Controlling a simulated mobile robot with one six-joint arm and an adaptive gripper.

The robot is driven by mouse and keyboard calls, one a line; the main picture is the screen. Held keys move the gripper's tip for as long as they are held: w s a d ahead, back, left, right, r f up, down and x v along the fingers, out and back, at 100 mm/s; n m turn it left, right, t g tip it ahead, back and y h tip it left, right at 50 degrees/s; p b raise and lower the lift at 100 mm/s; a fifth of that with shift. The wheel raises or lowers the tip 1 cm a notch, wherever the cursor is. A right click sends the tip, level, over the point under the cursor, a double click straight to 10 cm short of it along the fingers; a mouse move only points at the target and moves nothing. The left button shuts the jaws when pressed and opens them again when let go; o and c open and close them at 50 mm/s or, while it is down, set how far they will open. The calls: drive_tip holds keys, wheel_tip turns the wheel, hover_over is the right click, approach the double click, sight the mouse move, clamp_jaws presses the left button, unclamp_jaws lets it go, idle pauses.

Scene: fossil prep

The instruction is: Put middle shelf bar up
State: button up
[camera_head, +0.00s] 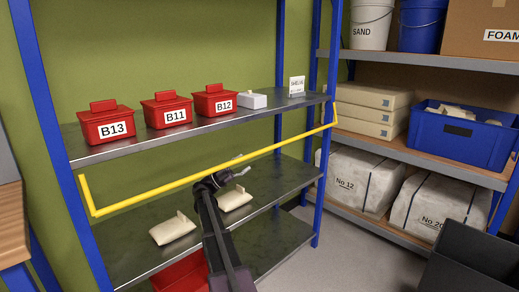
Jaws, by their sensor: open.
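The yellow shelf bar (160,189) spans the front of the blue-post shelf unit in the head view. It sits below the front edge of the middle shelf (190,137), lowered, with its bent ends at the left post and the right post. My gripper (243,173) is open near the middle of the bar, just below and in front of it. I cannot tell whether a finger touches the bar. My arm hides part of the lower shelf.
Red lidded boxes B13 (106,125), B11 (167,112) and B12 (214,102), a white box (252,100) and a small sign (297,86) stand on the middle shelf. Pale bags (173,230) lie on the shelf below. A dark bin (470,265) stands at lower right.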

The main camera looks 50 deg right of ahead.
sight(260, 153)
drive_tip(key=shift+p+x, duration=1.7)
drive_tip(key=shift+x, duration=2.1)
drive_tip(key=shift+w, duration=0.1)
clamp_jaws()
